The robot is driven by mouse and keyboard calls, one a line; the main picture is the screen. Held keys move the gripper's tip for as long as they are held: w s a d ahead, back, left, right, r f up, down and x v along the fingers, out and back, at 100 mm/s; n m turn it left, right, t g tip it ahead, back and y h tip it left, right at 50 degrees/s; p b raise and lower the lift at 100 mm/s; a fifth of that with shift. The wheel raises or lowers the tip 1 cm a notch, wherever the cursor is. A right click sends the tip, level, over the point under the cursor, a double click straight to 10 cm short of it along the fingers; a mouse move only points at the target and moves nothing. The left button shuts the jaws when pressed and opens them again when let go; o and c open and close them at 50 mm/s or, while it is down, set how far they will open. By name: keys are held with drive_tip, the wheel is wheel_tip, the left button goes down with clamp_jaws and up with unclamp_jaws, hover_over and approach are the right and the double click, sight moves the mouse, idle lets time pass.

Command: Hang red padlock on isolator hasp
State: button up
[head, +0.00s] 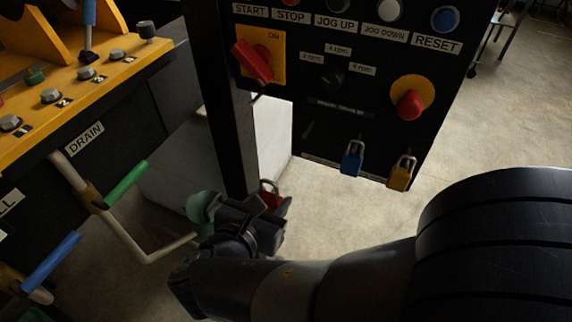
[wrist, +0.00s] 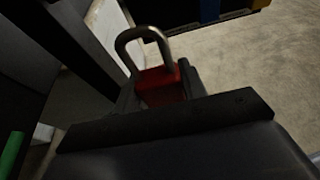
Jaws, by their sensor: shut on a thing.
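The red padlock (head: 273,200) is held in my gripper (head: 262,208), low in front of the panel post in the head view. In the wrist view the red padlock (wrist: 160,88) sits between the fingers (wrist: 158,90), with its steel shackle pointing up and away from me. The isolator (head: 254,60) is a red rotary handle on a yellow plate marked ON, at the panel's upper left. My gripper is well below it and apart from it. I cannot make out the hasp clearly.
A blue padlock (head: 352,160) and a yellow padlock (head: 401,174) hang along the panel's (head: 300,110) lower edge. A red stop button (head: 409,103) sticks out at right. A dark post (head: 228,120) stands just behind my gripper. Green (head: 126,184) and blue (head: 50,262) valve handles are at left.

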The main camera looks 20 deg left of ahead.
drive_tip(key=s+p, duration=0.1)
drive_tip(key=s, duration=0.5)
drive_tip(key=shift+a+r, duration=0.15)
drive_tip(key=shift+a, duration=0.05)
idle(0.4)
drive_tip(key=shift+r, duration=0.1)
idle(0.7)
